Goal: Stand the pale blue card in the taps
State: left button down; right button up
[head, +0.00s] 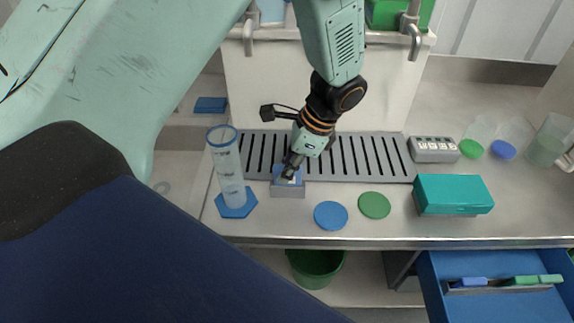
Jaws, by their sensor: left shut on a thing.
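My left gripper (292,168) reaches down from the top and is shut on a small blue card with a white patch (280,172). The card is at the top of a small grey block (289,190) at the front of the slotted drain; I cannot tell whether it is seated in the block or just above it. The fingers hide part of the card. Two grey taps stand at the back edge, the left tap (248,38) and the right tap (414,40). My right gripper is not in view.
A tall clear cylinder (227,165) stands on a blue hexagonal base left of the block. Blue (330,215) and green (374,205) discs lie right of it, then a teal box (453,194). An open blue drawer (500,307) holds blue and green cards.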

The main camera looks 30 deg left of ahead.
pick_arm(q)
jog(key=shift+f, duration=0.1)
jog(key=c, duration=1.2)
grip_release()
jog(key=v, duration=1.2)
